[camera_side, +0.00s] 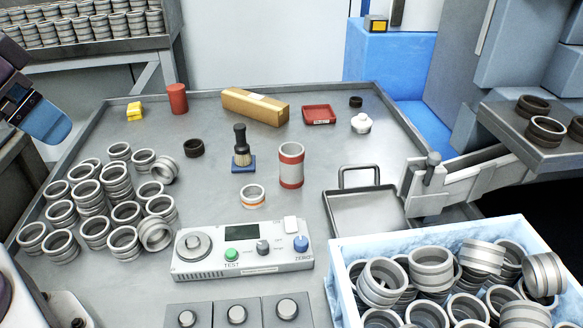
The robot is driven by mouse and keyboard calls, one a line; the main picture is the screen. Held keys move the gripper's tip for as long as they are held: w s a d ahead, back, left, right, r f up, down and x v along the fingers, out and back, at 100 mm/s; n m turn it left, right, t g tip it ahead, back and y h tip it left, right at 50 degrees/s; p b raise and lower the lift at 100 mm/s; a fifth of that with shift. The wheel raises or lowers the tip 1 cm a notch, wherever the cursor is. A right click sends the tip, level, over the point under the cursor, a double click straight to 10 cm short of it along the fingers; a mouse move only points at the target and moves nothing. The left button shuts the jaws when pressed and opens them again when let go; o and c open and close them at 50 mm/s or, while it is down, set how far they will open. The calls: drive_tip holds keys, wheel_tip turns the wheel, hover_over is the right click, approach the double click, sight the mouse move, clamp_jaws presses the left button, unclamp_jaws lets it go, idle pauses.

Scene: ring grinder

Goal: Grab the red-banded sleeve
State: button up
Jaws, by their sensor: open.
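No gripper fingers can be made out. A dark and blue part shows at the left edge, but I cannot tell what it is.
A short orange-banded ring (252,197) and a brush on a blue base (242,150) stand left of the sleeve. A tester box (243,249) lies in front, an empty tray (366,209) to the right.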

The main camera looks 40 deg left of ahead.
drive_tip(key=w+d+f+n+t, duration=0.1)
drive_tip(key=w+d+f+n, duration=0.1)
drive_tip(key=w, duration=0.5)
drive_tip(key=w+d+f+n+t, duration=0.1)
drive_tip(key=w+f+n, duration=0.1)
drive_tip(key=w, duration=0.5)
drive_tip(key=w+d+f+n+t+h, duration=0.3)
drive_tip(key=w+d+f+n, duration=0.25)
drive_tip(key=w+f, duration=0.2)
drive_tip(key=w+d+f+n+t+h, duration=0.2)
drive_tip(key=w+d+f+n, duration=0.2)
drive_tip(key=w+f+n, duration=0.4)
drive_tip(key=n+t+y, duration=0.5)
drive_tip(key=n+y, duration=0.4)
drive_tip(key=n, duration=1.2)
approach(286, 157)
drive_tip(key=shift+w+d, duration=0.1)
drive_tip(key=shift+w, duration=0.25)
drive_tip(key=x, duration=1.2)
drive_tip(key=shift+w+a, duration=0.15)
drive_tip(key=shift+a, duration=0.1)
